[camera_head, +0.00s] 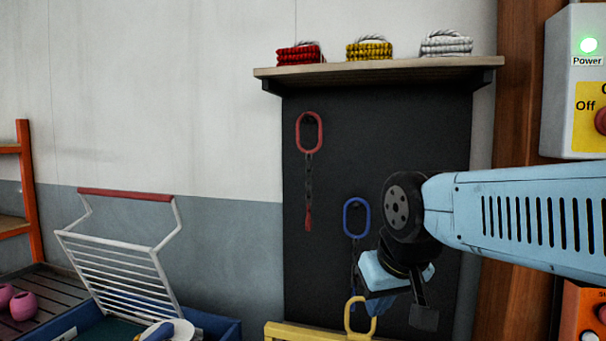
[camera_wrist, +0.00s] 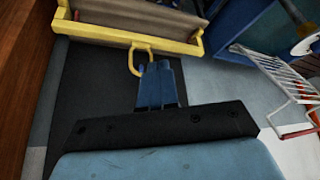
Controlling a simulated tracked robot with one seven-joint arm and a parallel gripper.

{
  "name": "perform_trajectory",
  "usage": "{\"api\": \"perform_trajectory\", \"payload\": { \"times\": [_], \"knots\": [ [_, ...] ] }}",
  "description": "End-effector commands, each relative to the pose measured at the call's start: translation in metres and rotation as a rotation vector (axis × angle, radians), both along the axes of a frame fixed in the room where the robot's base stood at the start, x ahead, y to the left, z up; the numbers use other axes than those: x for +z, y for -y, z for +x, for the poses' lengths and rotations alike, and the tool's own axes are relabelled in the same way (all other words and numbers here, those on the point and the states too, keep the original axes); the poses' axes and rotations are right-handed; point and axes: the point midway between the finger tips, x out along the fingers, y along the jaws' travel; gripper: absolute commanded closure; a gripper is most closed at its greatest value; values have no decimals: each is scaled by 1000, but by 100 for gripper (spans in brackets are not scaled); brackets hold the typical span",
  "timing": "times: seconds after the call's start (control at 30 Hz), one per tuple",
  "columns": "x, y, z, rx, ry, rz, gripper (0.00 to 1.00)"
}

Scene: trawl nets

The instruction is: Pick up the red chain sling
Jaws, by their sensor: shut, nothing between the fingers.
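The red chain sling (camera_head: 309,152) hangs upright on the dark board, at the board's upper left in the head view. It has a red oval ring at the top, a dark chain and a red end piece. It does not show in the wrist view. My gripper (camera_wrist: 156,67) is shut and empty in the wrist view, its blue fingers together close to a yellow ring. In the head view my wrist is low and to the right of the red sling, well apart from it. My wrist there hides part of the board.
A blue-ringed sling (camera_head: 345,218) hangs right of the red one, partly behind my arm. A yellow ring (camera_head: 348,318) shows lower down, above a yellow-edged frame (camera_head: 290,330). A shelf (camera_head: 385,71) with coiled ropes juts out above the board. A white rack (camera_head: 115,262) stands at left.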

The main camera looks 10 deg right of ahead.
Motion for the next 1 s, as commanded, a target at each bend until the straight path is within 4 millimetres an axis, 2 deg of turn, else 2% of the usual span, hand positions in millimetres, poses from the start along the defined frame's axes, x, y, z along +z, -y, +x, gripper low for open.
{"api": "perform_trajectory", "payload": {
  "times": [0.03, 0.17, 0.27, 0.5, 0.73, 0.87, 1.0],
  "knots": [
    [0, 0, 0, 0, 0, 0, 100],
    [1, 2, 2, 14, -2, -22, 88],
    [2, 9, 8, 65, -8, -106, 78],
    [16, 45, 43, 326, -47, -522, 55],
    [45, 67, 90, 615, -105, -952, 55],
    [65, 70, 121, 777, -142, -1195, 55],
    [88, 64, 155, 950, -189, -1458, 55]
  ]
}}
